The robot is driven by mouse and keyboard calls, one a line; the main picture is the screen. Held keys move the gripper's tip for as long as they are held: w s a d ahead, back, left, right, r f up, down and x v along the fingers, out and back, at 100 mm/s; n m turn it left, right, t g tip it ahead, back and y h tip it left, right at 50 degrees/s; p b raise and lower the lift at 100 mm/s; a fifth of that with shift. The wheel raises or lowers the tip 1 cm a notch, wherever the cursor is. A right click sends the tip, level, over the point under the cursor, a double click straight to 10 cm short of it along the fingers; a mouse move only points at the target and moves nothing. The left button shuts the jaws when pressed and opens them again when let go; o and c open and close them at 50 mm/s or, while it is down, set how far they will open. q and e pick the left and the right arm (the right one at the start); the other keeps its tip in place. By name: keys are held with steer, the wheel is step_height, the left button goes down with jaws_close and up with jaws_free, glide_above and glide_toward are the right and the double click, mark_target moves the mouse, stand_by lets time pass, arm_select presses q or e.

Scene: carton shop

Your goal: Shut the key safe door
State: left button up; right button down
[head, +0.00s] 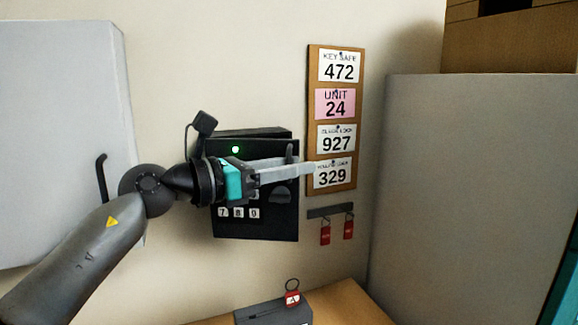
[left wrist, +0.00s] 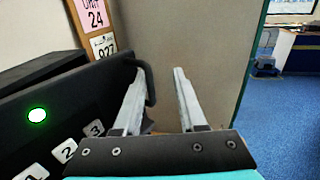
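The black key safe (head: 255,225) is on the wall, with a lit green light and white number keys. Its door (left wrist: 75,105) carries a dark handle (left wrist: 150,85) at its right edge, and the door's front stands out from the body (left wrist: 35,68), so it looks ajar; how far is hard to tell. My left gripper (head: 312,165) lies across the front of the door and hides part of the keypad. In the left wrist view its fingers (left wrist: 158,72) are apart with nothing between them; the handle is just beside the left finger, and contact is unclear. My right gripper is not in view.
A board with number cards (head: 332,190) hangs right of the safe, above a key rack (head: 330,211) with red tags. A grey box and red-tagged key (head: 292,298) are on the wooden surface below. Large grey panels stand on both sides.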

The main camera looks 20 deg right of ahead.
arm_select(q)
steer(key=shift+a, duration=0.1)
steer(key=s+a+b, duration=0.2)
steer(key=a, duration=1.3)
steer(key=shift+s, duration=0.3)
